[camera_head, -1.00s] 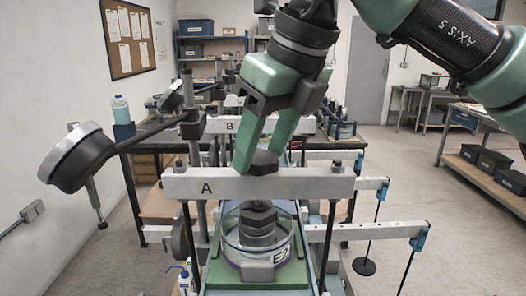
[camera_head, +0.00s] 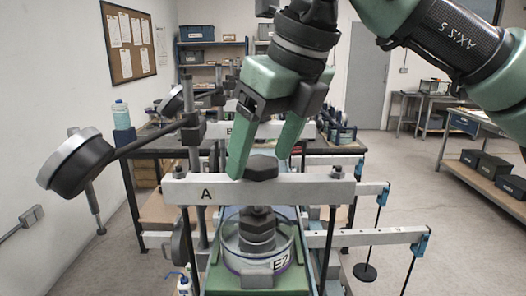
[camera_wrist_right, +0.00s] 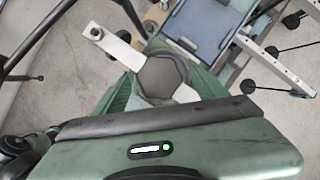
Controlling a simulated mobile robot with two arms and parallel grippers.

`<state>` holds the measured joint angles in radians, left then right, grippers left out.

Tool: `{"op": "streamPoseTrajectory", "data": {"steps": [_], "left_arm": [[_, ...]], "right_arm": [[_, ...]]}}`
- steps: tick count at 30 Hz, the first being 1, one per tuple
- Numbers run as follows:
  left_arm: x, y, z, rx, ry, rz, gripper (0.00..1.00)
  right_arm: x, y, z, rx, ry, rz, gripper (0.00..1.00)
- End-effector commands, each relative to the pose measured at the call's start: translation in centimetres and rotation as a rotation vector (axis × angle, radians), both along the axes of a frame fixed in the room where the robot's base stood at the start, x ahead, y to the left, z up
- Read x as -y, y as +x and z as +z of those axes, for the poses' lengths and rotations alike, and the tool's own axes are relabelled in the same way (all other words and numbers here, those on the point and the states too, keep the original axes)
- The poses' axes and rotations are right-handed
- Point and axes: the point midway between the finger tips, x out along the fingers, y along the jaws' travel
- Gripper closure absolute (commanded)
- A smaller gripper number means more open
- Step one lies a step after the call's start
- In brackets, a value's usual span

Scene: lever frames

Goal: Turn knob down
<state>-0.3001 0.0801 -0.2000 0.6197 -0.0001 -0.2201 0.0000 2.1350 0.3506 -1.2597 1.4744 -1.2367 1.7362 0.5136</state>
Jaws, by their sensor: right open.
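The dark hexagonal knob (camera_head: 262,170) sits on top of the pale crossbeam marked A (camera_head: 300,190). My right gripper (camera_head: 264,163) comes down from above with its green fingers spread, one on each side of the knob. Gaps show between the fingers and the knob in the head view. In the right wrist view the knob (camera_wrist_right: 163,76) shows from above, with green finger parts beside it and the beam (camera_wrist_right: 108,42) running behind. Below the beam, a dark stacked shaft (camera_head: 257,230) stands in a clear round vessel marked E2 (camera_head: 280,262). My left gripper is not in view.
A round dial gauge (camera_head: 80,165) on a dark arm juts out at the left. Levers with hanging weights (camera_head: 365,272) stick out at the right. Another frame, marked B, stands close behind. Open floor lies at the right.

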Motion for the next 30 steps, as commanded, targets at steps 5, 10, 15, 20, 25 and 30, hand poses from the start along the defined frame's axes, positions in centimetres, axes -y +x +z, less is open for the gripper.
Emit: {"op": "streamPoseTrajectory", "data": {"steps": [5, 10, 15, 20, 25, 30], "left_arm": [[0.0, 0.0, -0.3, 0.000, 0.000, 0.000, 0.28], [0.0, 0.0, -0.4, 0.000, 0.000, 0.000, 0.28], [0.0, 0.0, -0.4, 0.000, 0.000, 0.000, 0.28], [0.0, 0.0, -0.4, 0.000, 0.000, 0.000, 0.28], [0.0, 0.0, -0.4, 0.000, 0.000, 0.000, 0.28], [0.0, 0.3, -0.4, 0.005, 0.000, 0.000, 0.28]], "right_arm": [[0.6, -0.7, 2.5, 0.004, 0.003, 0.000, 0.27], [1.4, -1.5, 5.1, 0.002, 0.002, -0.001, 0.27], [1.9, -2.0, 6.6, 0.000, 0.001, 0.001, 0.27], [2.0, -2.1, 6.8, -0.001, 0.000, 0.000, 0.27], [2.0, -2.1, 6.8, -0.001, 0.001, 0.000, 0.27], [2.0, -2.1, 6.8, 0.000, 0.000, 0.001, 0.27]]}}
